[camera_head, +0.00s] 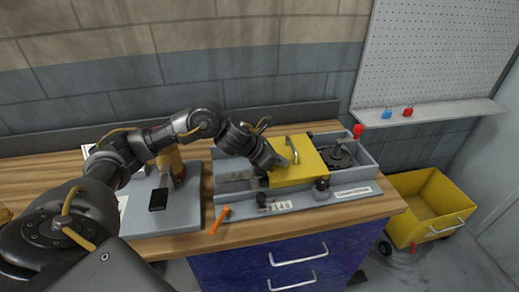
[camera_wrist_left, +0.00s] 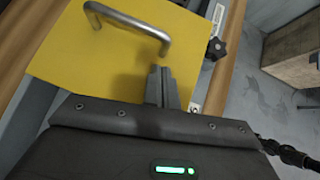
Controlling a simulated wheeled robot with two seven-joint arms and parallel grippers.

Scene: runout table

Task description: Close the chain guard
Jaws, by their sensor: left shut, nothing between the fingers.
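The chain guard (camera_head: 310,160) is a flat yellow plate with a metal bar handle (camera_head: 293,150). It lies over the middle of a long grey housing (camera_head: 352,184) on the table. A dark sprocket (camera_head: 340,156) shows uncovered to its right, and the housing is also uncovered to its left. My left gripper (camera_head: 282,164) is over the left part of the guard, beside the handle. In the left wrist view, the yellow guard (camera_wrist_left: 110,60) fills much of the picture. The shut, empty fingertips (camera_wrist_left: 162,72) are just short of the handle's right end (camera_wrist_left: 163,48). Whether they touch the guard is unclear.
A red-knobbed lever (camera_head: 358,131) stands at the housing's right rear. An orange tool (camera_head: 219,221) lies at the front left, beside a grey plate-mounted fixture (camera_head: 190,210). Dark knobs (camera_head: 322,184) sit on the housing's front. A yellow cart (camera_head: 425,205) stands right of the table.

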